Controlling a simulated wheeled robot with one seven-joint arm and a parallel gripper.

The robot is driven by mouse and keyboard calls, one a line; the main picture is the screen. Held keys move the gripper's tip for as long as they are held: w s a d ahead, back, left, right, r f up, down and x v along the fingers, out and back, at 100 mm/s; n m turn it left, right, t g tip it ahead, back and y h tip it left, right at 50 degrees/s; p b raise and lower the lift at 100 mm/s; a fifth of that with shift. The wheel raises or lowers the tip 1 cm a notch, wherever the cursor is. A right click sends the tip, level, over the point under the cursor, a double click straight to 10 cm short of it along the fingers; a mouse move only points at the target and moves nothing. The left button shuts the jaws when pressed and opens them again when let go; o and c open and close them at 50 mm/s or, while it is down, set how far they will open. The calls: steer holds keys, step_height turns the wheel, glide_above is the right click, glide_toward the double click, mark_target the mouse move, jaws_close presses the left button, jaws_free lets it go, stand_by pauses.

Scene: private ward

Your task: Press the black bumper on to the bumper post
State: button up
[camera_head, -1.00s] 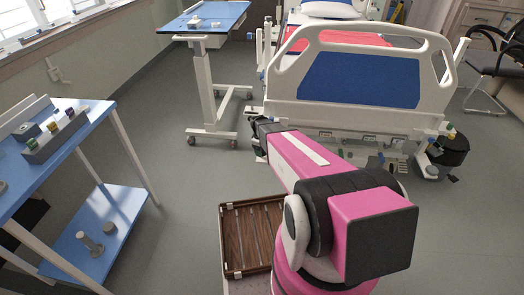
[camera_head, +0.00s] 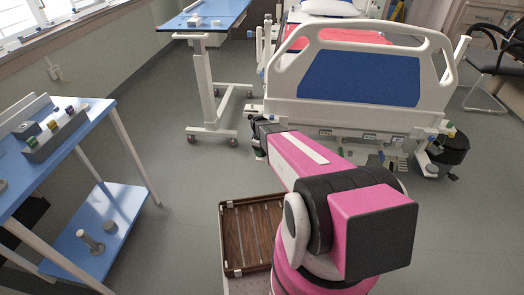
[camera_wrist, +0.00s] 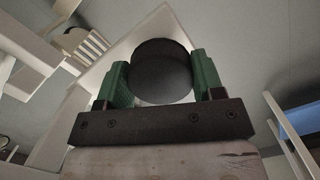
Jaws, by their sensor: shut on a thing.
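The black bumper (camera_wrist: 160,78) is a dark round piece between the green fingers of my gripper (camera_wrist: 159,70) in the wrist view. My gripper is shut on it, one finger on each side. In the head view my arm reaches forward to the left end of the bed's foot, and its dark far end (camera_head: 260,136) is beside the low bed frame. The bumper and the fingers cannot be made out there. I cannot clearly make out the bumper post in either view; my arm covers part of the bed's lower left corner.
The bed (camera_head: 360,78) stands ahead, with a large black round piece (camera_head: 450,156) at its lower right corner. A wheeled overbed table (camera_head: 205,40) is at its left. A blue two-shelf table (camera_head: 100,215) stands at left. A brown tray (camera_head: 236,235) is beside my arm's base.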

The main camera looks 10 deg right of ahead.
steer(key=shift+f, duration=0.8)
steer(key=o, duration=1.1)
steer(key=r, duration=0.7)
steer(key=w+a+r, duration=0.1)
steer(key=r, duration=0.2)
steer(key=shift+r, duration=0.25)
step_height(320, 180, up, 4)
steer(key=shift+r, duration=0.1)
steer(key=shift+s, duration=0.1)
